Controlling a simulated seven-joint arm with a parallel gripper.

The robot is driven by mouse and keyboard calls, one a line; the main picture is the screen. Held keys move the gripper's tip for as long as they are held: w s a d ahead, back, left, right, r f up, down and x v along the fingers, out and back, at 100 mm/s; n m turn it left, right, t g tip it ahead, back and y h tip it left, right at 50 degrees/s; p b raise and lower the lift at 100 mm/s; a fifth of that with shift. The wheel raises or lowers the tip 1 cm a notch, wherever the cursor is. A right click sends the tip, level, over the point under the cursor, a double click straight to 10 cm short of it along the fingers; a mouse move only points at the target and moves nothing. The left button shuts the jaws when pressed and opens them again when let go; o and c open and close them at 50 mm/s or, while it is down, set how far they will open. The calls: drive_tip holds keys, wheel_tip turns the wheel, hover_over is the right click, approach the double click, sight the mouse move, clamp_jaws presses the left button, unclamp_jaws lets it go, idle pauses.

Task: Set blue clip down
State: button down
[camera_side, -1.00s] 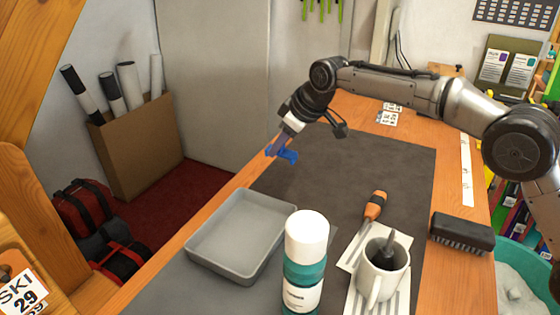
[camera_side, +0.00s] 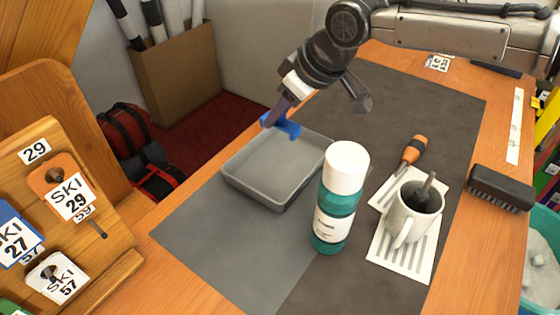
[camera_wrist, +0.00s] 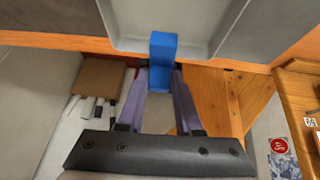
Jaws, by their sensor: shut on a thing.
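The blue clip (camera_side: 284,127) is held between the fingertips of my gripper (camera_side: 276,114). In the side view it appears at the far rim of the grey tray (camera_side: 245,193); whether it touches the rim I cannot tell. In the wrist view, the blue clip (camera_wrist: 163,47) sticks out past the purple-grey fingers of my gripper (camera_wrist: 162,76) and overlaps the rim of the grey tray (camera_wrist: 205,46). The visible part of the tray is empty. The fingertips partly hide the clip in the side view.
A white and teal bottle (camera_side: 339,200) stands right of the tray. Beyond it are a mug (camera_side: 410,218) on printed sheets, an orange-handled tool (camera_side: 412,150) and a black brush (camera_side: 501,188). A wooden tag rack (camera_side: 75,225) is at left. The dark mat (camera_side: 395,105) is clear behind the tray.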

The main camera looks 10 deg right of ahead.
sight(296, 136)
wheel_tip(296, 136, down, 10)
drive_tip(key=shift+r, duration=0.2)
drive_tip(key=shift+f, duration=0.1)
idle(0.3)
drive_tip(key=c, duration=0.6)
unclamp_jaws()
drive_tip(key=shift+r, duration=0.2)
drive_tip(key=v, duration=1.1)
drive_tip(key=shift+a, duration=0.1)
drive_tip(key=shift+s+r, duration=0.2)
drive_tip(key=shift+r, duration=0.2)
